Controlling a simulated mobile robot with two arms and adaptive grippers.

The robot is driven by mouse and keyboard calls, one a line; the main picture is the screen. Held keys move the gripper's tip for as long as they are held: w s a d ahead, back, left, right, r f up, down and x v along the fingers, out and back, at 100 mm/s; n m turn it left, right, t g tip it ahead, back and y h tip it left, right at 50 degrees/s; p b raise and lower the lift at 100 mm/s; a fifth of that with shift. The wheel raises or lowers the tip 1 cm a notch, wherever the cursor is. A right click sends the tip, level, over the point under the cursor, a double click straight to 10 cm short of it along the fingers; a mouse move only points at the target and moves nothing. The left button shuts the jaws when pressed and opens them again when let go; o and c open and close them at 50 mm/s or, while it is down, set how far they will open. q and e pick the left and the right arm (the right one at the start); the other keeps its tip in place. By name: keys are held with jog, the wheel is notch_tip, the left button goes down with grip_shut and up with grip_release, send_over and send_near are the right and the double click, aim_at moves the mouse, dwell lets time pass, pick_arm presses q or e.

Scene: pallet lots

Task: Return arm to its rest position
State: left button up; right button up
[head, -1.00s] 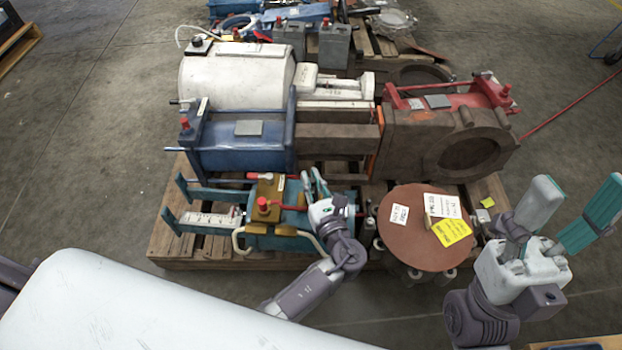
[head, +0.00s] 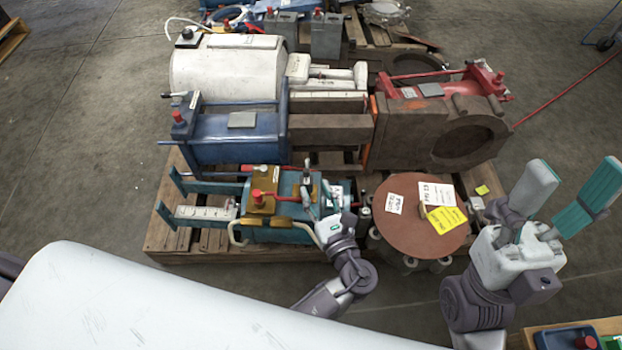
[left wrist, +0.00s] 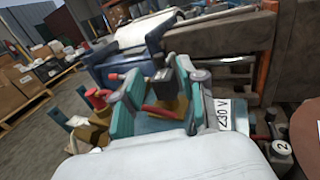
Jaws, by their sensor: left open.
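My left gripper (head: 316,196) is in the middle of the head view, low over the right part of a teal machine (head: 284,234) with a brass-coloured block (head: 262,190) and red knob. Its teal fingers are apart, with nothing seen held between them. In the left wrist view the open left gripper (left wrist: 155,92) has a dark block (left wrist: 163,82) and a red lever (left wrist: 162,111) showing between its fingers; I cannot tell if they touch. My right gripper (head: 562,200) is open and empty above the floor at the right, its fingers spread wide.
The machine stands on a wooden pallet (head: 160,240), with a round brown disc (head: 405,232) to its right. A blue valve (head: 225,150), a white cylinder (head: 228,78) and a brown gate valve (head: 410,130) stand behind. Floor is free at far left.

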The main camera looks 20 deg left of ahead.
pick_arm(q)
jog(key=shift+s+d, duration=0.2)
jog(key=shift+s, duration=0.15)
dwell(0.3)
